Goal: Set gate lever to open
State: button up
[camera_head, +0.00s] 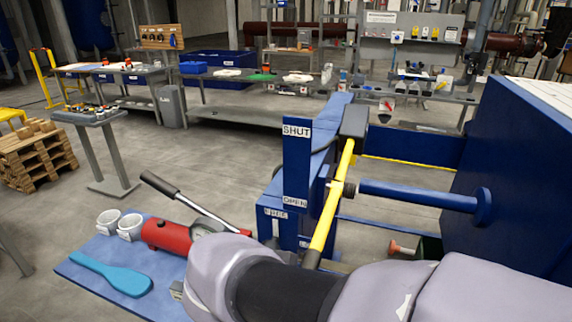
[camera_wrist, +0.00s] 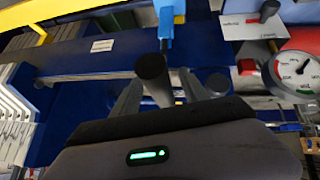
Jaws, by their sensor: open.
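The likely gate lever is a long yellow bar (camera_head: 330,210), slanting down and left from a dark block in the head view. My pale arm covers the bottom of the head view, and my gripper is hidden there. In the wrist view my gripper (camera_wrist: 172,85) is open, with a dark round-ended rod (camera_wrist: 152,70) showing near its fingers. I cannot tell whether they touch.
A red pump (camera_head: 170,234) with a black-gripped handle, white cups (camera_head: 119,224) and a blue paddle (camera_head: 112,274) lie on a blue mat (camera_head: 75,268). A large blue press body (camera_head: 520,150) stands at right. A gauge (camera_wrist: 296,69) shows in the wrist view. Open floor lies behind.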

jog(key=p+v, duration=0.5)
jog(key=v, duration=1.1)
jog(key=shift+s+r+p, duration=0.2)
jog(key=shift+r+p, duration=0.05)
jog(key=shift+p, duration=0.15)
jog(key=s+d+f+m+y+b, duration=0.1)
jog(key=d+f+y+b, duration=0.3)
jog(key=d+f, duration=0.5)
jog(key=s+d+y, duration=0.1)
jog(key=d+y, duration=0.1)
jog(key=d, duration=0.1)
jog(key=shift+s+d+f+g+b, duration=0.2)
jog(key=shift+d+g+b, duration=0.1)
jog(key=shift+d+b, duration=0.1)
